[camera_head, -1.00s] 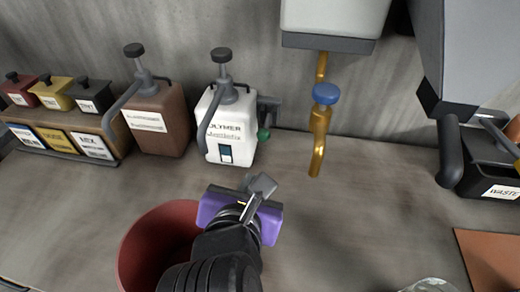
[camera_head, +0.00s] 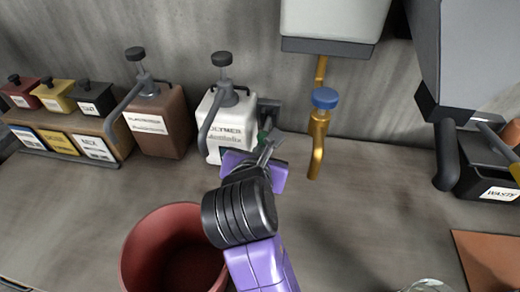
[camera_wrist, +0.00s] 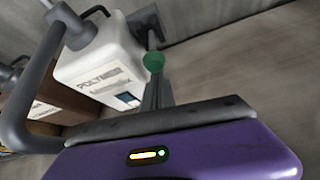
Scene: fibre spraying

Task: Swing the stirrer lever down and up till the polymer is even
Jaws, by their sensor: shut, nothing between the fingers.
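The white polymer jug (camera_head: 228,122) stands at the back with a dark pump top and a label reading POLYMER; it also shows in the wrist view (camera_wrist: 100,62). The stirrer lever is a dark arm on the jug's right side with a green knob (camera_wrist: 154,62). In the head view the knob (camera_head: 262,136) is partly hidden by my gripper. My gripper (camera_head: 272,142) is shut and empty, just in front of the jug's right side. In the wrist view my fingers (camera_wrist: 157,88) reach up to just below the green knob; I cannot tell if they touch it.
A brown jug (camera_head: 160,125) stands left of the polymer jug. A brass tap (camera_head: 318,140) with a blue handle hangs to the right. A red bucket (camera_head: 150,225) stands in front. A waste bin (camera_head: 490,180) is at the right. The bench between tap and bin is clear.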

